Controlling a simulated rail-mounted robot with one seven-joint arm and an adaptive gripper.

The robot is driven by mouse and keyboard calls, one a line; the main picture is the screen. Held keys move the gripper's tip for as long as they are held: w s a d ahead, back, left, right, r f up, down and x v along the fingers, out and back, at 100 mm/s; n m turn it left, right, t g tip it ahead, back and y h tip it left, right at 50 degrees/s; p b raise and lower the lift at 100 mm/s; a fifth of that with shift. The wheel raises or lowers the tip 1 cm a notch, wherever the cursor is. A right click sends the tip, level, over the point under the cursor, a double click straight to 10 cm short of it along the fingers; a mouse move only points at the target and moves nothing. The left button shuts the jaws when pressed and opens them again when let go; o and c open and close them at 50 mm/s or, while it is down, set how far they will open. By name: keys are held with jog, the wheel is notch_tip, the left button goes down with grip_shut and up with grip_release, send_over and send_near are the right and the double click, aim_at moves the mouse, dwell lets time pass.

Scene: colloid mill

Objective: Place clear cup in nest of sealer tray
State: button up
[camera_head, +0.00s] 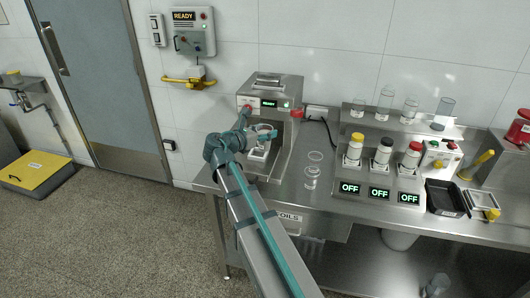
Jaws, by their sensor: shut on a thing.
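The sealer (272,92) is a steel machine on the left part of the counter, with a lit green "READY" display. Its pale tray (258,153) sits low at the front opening. My gripper (263,132) is at that opening, just above the tray, shut on a clear cup (265,129). The cup is small and faint here, partly hidden by the fingers. I cannot tell whether its base touches the nest, which is mostly hidden.
Clear vessels (385,99) stand on a raised shelf at the right. Bottles with yellow, black and red caps (384,152) stand above "OFF" displays. A clear item (312,174) is on the counter right of the sealer. A black bin (443,198) stands farther right.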

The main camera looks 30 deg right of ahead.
jog(key=w+d+f+p, duration=0.3)
jog(key=w+f, duration=0.4)
jog(key=w, duration=0.4)
jog(key=shift+w+f, duration=0.3)
jog(key=shift+f, duration=0.1)
jog(key=shift+w+d+f+p, duration=0.1)
jog(key=shift+w+f+p, duration=0.25)
jog(key=shift+f, duration=0.15)
jog(key=f, duration=0.1)
jog(key=f+p, duration=0.1)
jog(key=shift+w+f+p, duration=0.25)
jog(key=shift+f+p, duration=0.05)
jog(key=shift+f, duration=0.6)
jog(key=shift+f, duration=0.15)
jog(key=o, duration=1.3)
jog(key=shift+o, duration=0.2)
